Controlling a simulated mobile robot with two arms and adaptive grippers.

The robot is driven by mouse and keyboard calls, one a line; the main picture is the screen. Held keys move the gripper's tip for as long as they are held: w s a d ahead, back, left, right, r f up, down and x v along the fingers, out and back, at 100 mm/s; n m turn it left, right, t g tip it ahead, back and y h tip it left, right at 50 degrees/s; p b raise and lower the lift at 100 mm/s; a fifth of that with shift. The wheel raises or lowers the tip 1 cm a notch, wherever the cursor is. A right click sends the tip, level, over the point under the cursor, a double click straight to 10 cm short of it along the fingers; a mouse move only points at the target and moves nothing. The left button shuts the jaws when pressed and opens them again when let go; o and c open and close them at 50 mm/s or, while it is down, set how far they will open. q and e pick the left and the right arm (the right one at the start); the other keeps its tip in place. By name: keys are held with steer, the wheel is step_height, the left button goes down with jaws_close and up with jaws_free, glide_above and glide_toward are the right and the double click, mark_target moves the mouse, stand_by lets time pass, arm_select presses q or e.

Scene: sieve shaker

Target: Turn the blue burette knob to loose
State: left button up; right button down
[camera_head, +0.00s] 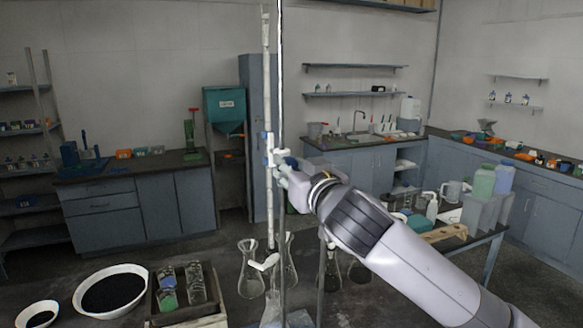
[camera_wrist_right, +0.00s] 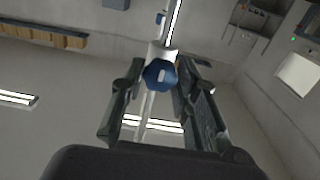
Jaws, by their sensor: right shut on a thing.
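The blue burette knob (camera_wrist_right: 160,74) is an eight-sided blue piece on a white clamp body in the right wrist view. My right gripper (camera_wrist_right: 160,80) has one finger on each side of it and is shut on it. In the head view, my right gripper (camera_head: 284,172) reaches in from the right to the white clamp (camera_head: 271,157) on the stand, and hides most of the knob there. The tall burette (camera_head: 266,45) stands upright next to a thin metal rod (camera_head: 281,70). My left gripper is not in view.
Conical flasks (camera_head: 250,270) stand below the burette on the dark bench. A white bowl of black grains (camera_head: 109,291) and a wooden box with glass jars (camera_head: 186,293) are to the left. Bottles and containers (camera_head: 483,183) stand on a table to the right.

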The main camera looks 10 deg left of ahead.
steer(key=shift+n, duration=0.3)
steer(key=n, duration=0.3)
steer(key=shift+n+p, duration=0.3)
steer(key=shift+p, duration=0.05)
steer(key=n+p, duration=0.1)
steer(key=n, duration=0.3)
steer(key=shift+n, duration=0.3)
steer(key=n+p, duration=0.1)
steer(key=n, duration=0.3)
steer(key=shift+n, duration=0.3)
steer(key=shift+f+n+p, duration=0.1)
steer(key=shift+n+p, duration=0.65)
steer(key=shift+n, duration=1.45)
steer(key=c, duration=1.2)
jaws_free()
